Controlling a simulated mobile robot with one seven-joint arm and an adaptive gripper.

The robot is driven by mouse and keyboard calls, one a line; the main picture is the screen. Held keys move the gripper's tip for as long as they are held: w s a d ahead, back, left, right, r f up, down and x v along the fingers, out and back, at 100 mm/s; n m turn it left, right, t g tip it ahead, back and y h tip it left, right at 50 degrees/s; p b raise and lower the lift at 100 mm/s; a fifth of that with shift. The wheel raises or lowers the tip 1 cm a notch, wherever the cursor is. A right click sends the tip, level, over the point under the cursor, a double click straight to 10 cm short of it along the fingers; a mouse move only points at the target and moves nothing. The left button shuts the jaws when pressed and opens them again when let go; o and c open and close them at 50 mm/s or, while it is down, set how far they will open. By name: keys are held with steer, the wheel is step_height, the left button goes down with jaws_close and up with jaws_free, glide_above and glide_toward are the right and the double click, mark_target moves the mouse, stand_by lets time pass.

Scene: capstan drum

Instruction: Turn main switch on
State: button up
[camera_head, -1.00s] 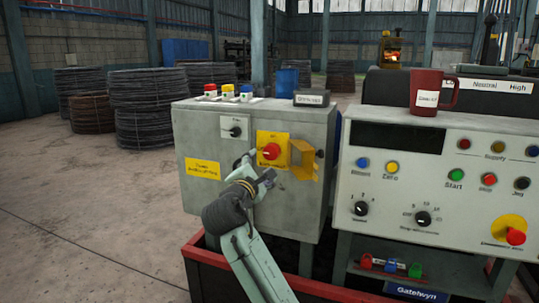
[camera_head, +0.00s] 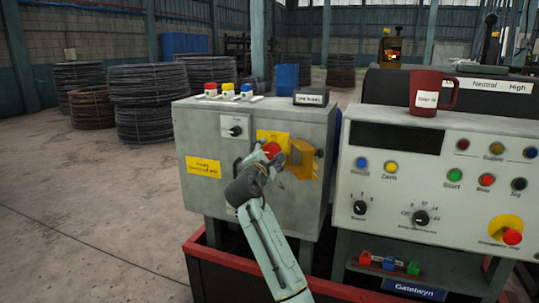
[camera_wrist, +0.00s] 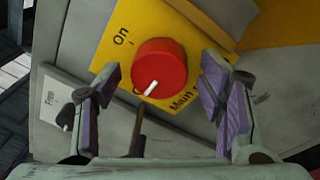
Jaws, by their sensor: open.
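The main switch is a red round knob (camera_wrist: 159,67) with a white pointer line, on a yellow plate (camera_wrist: 116,45) marked "On" and "Main". In the wrist view the white line points down and left, away from the "On" mark. In the head view the red knob (camera_head: 271,149) is partly hidden behind my gripper (camera_head: 270,160). In the wrist view my gripper (camera_wrist: 170,95) is open, its purple-padded fingers on either side of the knob and a little below it, with gaps to both sides.
An open yellow cover (camera_head: 303,160) stands out just right of the knob. A small black switch (camera_head: 236,131) is above left on the grey cabinet (camera_head: 205,130). The control panel (camera_head: 400,180) with buttons and a red mug (camera_head: 430,92) is at the right.

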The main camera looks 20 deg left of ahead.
steer(key=shift+c, duration=0.4)
steer(key=c, duration=1.1)
steer(key=shift+f, duration=0.1)
steer(key=m+b, duration=0.1)
steer(key=m, duration=0.2)
steer(key=m+b, duration=0.2)
steer(key=m, duration=0.3)
steer(key=shift+a+f+m+t, duration=0.1)
steer(key=shift+m+t, duration=0.3)
steer(key=m+b, duration=0.2)
steer(key=m, duration=0.2)
steer(key=shift+m+h, duration=0.4)
steer(key=m+h+b, duration=0.1)
steer(key=m+b, duration=0.1)
steer(key=m, duration=0.3)
steer(key=shift+m, duration=0.4)
